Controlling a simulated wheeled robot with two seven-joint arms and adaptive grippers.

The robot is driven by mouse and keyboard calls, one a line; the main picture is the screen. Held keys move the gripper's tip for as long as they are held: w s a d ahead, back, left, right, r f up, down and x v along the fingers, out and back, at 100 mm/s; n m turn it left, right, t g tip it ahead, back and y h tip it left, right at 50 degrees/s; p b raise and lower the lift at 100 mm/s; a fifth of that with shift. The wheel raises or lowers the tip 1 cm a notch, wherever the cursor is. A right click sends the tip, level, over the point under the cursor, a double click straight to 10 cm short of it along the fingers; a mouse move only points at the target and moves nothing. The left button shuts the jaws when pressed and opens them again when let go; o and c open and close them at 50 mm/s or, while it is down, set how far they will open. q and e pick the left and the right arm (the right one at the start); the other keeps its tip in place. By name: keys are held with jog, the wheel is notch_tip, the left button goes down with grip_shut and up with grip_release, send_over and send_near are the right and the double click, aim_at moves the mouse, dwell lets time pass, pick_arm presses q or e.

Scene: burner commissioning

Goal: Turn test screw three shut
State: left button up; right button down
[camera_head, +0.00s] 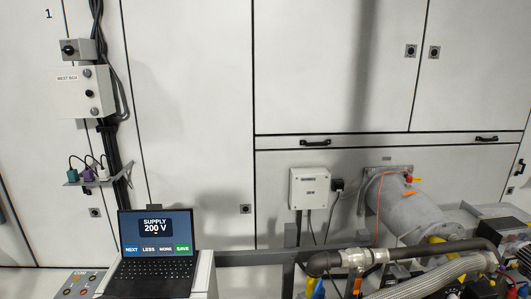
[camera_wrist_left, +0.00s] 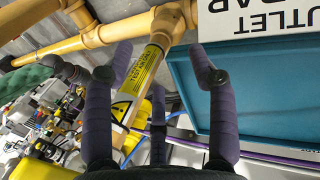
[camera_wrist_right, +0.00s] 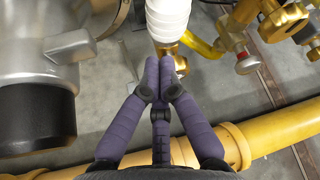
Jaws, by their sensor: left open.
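I cannot make out test screw three for certain in any view. In the left wrist view my left gripper (camera_wrist_left: 160,78) is open, its fingers wide apart with nothing between them. A yellow pipe with a yellow warning label (camera_wrist_left: 137,78) lies beyond the fingers. In the right wrist view my right gripper (camera_wrist_right: 165,68) has its fingertips together, and I see nothing held. The tips are just below a white ribbed cylinder (camera_wrist_right: 168,18) with a brass end; whether they touch it I cannot tell. Neither gripper shows in the head view.
In the right wrist view, brass fittings with a red part (camera_wrist_right: 240,52) stand at the upper right, and a yellow pipe (camera_wrist_right: 265,135) crosses below. In the left wrist view a teal panel (camera_wrist_left: 260,90) fills the right. In the head view a laptop (camera_head: 153,245) reads "SUPPLY 200 V".

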jog(key=shift+d+r, duration=0.25)
jog(key=shift+d, duration=0.65)
jog(key=shift+a+r, duration=0.15)
jog(key=shift+a, duration=0.05)
jog(key=shift+s, duration=2.95)
